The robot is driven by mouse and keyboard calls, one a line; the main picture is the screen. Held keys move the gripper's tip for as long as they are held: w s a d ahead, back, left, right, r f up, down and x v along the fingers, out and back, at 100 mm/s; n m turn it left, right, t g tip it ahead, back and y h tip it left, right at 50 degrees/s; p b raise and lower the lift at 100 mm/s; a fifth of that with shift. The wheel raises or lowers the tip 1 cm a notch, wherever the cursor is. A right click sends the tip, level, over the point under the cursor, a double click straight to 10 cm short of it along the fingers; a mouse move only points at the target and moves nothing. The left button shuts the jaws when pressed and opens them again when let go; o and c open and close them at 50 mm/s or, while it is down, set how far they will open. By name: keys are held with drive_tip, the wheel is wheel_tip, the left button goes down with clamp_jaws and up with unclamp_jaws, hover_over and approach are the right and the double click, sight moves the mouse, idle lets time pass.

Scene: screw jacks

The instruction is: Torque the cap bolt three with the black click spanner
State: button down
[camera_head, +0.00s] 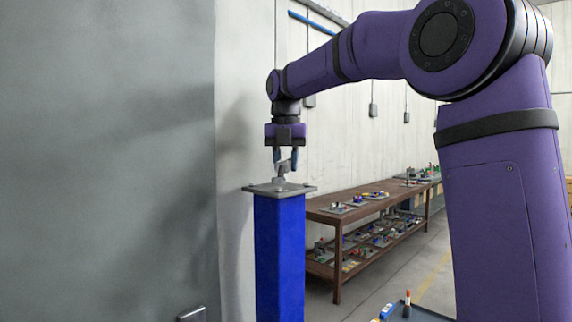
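My gripper (285,162) points straight down above a tall blue post (280,255). The post carries a flat grey plate (265,188) with small bolt-like bumps near its corners. A small grey fitting (282,172) stands on the plate, its top at my fingertips. The two fingers are apart, with part of the fitting showing between them; I cannot tell whether they touch it. I cannot make out which bolt is cap bolt three. I see no black click spanner that I can identify.
A brown two-level bench (337,217) with several small parts stands behind, to the right. A dark tray (428,314) at the bottom edge holds a blue-and-white item (387,311) and an upright red-topped piece (407,298). A large grey surface (110,160) fills the left.

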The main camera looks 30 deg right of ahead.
drive_tip(key=shift+w+d+r, duration=0.25)
drive_tip(key=shift+w+d, duration=0.2)
drive_tip(key=shift+w, duration=0.25)
drive_tip(key=shift+w+d+r, duration=0.25)
drive_tip(key=shift+w+d, duration=0.25)
drive_tip(key=shift+w, duration=0.15)
drive_tip(key=shift+w+d+r, duration=0.25)
drive_tip(key=shift+w+d, duration=0.2)
drive_tip(key=shift+w, duration=0.25)
